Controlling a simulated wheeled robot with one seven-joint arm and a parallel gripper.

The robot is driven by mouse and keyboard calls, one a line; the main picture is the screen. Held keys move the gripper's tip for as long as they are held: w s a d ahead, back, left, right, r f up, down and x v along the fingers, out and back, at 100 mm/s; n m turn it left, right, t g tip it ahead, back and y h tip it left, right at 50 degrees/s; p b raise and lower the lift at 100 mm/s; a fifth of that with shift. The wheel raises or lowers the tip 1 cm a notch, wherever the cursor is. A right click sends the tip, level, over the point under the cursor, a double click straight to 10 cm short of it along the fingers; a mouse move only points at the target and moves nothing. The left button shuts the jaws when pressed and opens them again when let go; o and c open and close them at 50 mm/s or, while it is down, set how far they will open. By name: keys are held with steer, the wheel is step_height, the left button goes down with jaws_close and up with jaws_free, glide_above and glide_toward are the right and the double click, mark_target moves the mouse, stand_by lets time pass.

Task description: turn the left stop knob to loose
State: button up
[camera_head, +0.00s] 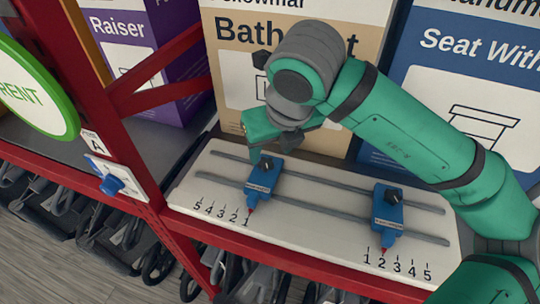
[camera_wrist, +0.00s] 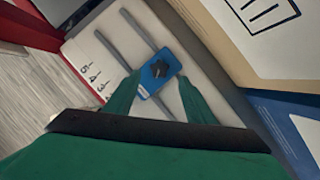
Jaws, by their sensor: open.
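The left stop (camera_head: 262,180) is a blue block on two grey rails, its red pointer at the 1 mark of the left scale. Its dark knob (camera_head: 267,162) sits on top, partly hidden by my gripper in the head view. In the wrist view the knob (camera_wrist: 160,71) shows clearly on the blue block (camera_wrist: 152,84). My gripper (camera_head: 262,150) is just above the left stop. In the wrist view its two green fingers (camera_wrist: 158,92) are apart, with the block beyond and between their tips. I cannot tell if they touch it. The label is unreadable.
The right stop (camera_head: 388,212) is a similar blue block with a dark knob, its pointer near 2. A white board (camera_head: 320,237) carries both rails. A red post (camera_head: 125,110) stands left, with a blue knob (camera_head: 111,185) on a tag. Large boxes (camera_head: 235,75) stand behind.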

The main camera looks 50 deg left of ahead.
mark_target(266, 162)
steer(key=x, duration=0.5)
steer(key=shift+a+f, duration=0.15)
steer(key=shift+f, duration=0.25)
steer(key=c, duration=1.1)
steer(key=shift+o, duration=0.2)
